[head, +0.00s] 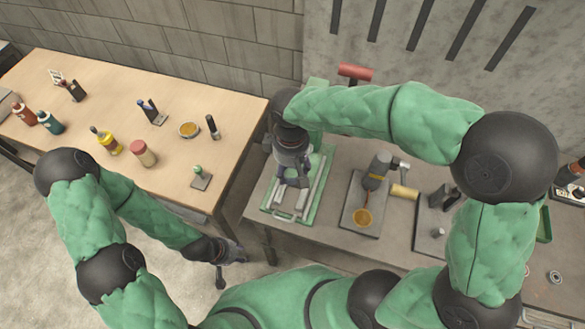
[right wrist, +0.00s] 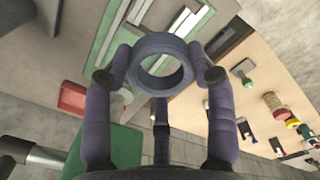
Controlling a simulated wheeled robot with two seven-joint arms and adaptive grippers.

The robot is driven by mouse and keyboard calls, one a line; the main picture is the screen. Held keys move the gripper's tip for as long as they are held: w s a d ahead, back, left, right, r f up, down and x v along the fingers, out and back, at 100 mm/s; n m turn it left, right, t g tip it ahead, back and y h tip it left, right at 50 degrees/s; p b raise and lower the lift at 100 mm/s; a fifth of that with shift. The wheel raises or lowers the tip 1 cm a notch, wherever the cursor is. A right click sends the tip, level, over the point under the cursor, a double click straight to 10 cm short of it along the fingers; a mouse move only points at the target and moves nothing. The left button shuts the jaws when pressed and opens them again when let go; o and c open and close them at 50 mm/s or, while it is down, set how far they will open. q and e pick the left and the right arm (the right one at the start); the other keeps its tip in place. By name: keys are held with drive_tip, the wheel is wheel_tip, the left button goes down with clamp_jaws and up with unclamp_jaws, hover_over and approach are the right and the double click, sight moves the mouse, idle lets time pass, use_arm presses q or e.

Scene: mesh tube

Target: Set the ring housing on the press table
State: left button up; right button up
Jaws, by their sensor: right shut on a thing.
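The ring housing, a blue-grey ring (right wrist: 160,42), is pinched from both sides between the dark fingers of my right gripper (right wrist: 159,75) in the right wrist view. In the head view my right gripper (head: 293,178) is above the green tray (head: 268,201) at the left of the grey bench; I cannot make out the ring there. A small press-like device (head: 377,172) stands on a grey plate right of the tray, with a round orange disc (head: 363,217) near its front. I cannot tell for sure that this is the press table. My left gripper (head: 222,265) hangs low, clear of both tables; its finger state is unclear.
A wooden table (head: 95,75) at left holds bottles, small tools and an orange-filled dish (head: 189,129). A wall stands behind.

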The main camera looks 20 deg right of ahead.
wheel_tip(320, 180, down, 6)
drive_tip(key=b, duration=0.4)
drive_tip(key=shift+b, duration=0.35)
idle(1.5)
drive_tip(key=shift+f+b, duration=1.4)
drive_tip(key=shift+f, duration=1.3)
idle(2.8)
